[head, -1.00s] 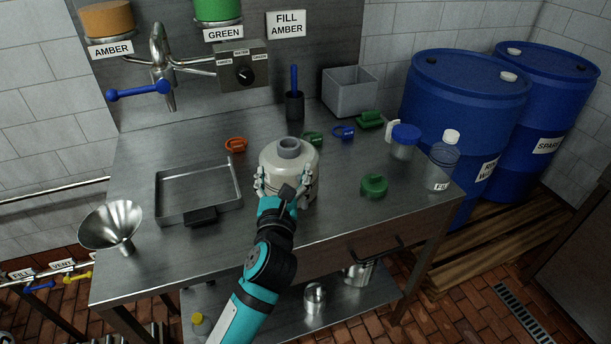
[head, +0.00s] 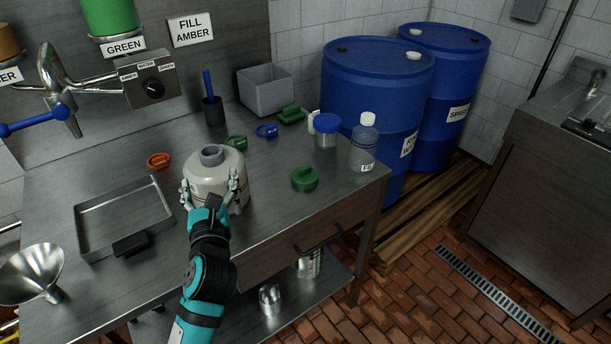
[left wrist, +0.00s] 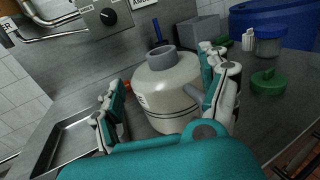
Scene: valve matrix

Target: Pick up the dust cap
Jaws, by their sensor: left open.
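I cannot tell for sure which piece is the dust cap. A grey round piece (head: 212,154) sits on top of the cream canister (head: 217,172) on the steel bench; it also shows in the left wrist view (left wrist: 161,57). A green round cap (head: 304,179) lies on the bench to the right. Small orange (head: 158,160), green (head: 236,142) and blue (head: 267,130) ring-like pieces lie farther back. My left gripper (head: 211,188) is open, its fingers on either side of the canister's near side, below the grey piece. Finger contact is unclear. My right gripper is not in view.
A steel tray (head: 88,214) and funnel (head: 32,272) are on the left. A grey bin (head: 267,92), a blue-lidded jar (head: 327,135) and a clear bottle (head: 364,150) stand at the back and right. The front right of the bench is clear.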

